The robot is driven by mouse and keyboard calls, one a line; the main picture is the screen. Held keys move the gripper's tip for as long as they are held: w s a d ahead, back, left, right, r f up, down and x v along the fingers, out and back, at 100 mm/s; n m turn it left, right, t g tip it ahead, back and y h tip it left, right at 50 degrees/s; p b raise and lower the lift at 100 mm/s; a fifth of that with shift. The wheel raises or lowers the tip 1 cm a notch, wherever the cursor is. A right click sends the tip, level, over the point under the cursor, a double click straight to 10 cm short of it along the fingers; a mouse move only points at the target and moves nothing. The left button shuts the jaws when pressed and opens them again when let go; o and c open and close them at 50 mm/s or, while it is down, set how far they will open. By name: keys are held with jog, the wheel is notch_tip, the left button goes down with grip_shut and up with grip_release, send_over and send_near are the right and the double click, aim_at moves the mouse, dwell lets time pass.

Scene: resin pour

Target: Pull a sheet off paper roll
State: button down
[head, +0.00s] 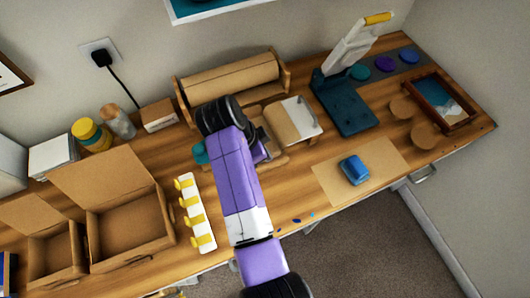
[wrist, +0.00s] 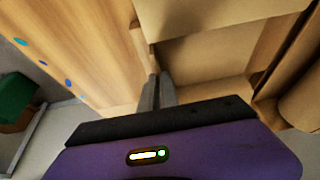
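The paper roll (head: 232,78) lies in a wooden holder at the back of the bench, and its brown curve also shows at the right of the wrist view (wrist: 302,104). A brown paper sheet (wrist: 212,92) lies between the roll side and my gripper (wrist: 158,90). My gripper's grey fingers are together at the sheet's front edge and appear to pinch it; the exact contact is too small to see clearly. In the head view my arm hides most of my gripper and part of the sheet.
A brown-and-white folded item (head: 292,122) stands close right of my gripper. A teal stand (head: 345,105) is farther right. A blue block (head: 354,169) lies on a brown mat (head: 330,185). A yellow-pegged rack (head: 197,215) and open boxes (head: 125,228) are left.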

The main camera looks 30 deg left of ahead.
jog(key=shift+s+d, duration=0.1)
jog(key=shift+s, duration=0.05)
jog(key=c, duration=1.6)
grip_release()
jog(key=shift+r, duration=0.1)
jog(key=b+v, duration=0.1)
jog(key=v, duration=0.6)
jog(key=shift+s+r, duration=0.1)
jog(key=shift+r, duration=0.2)
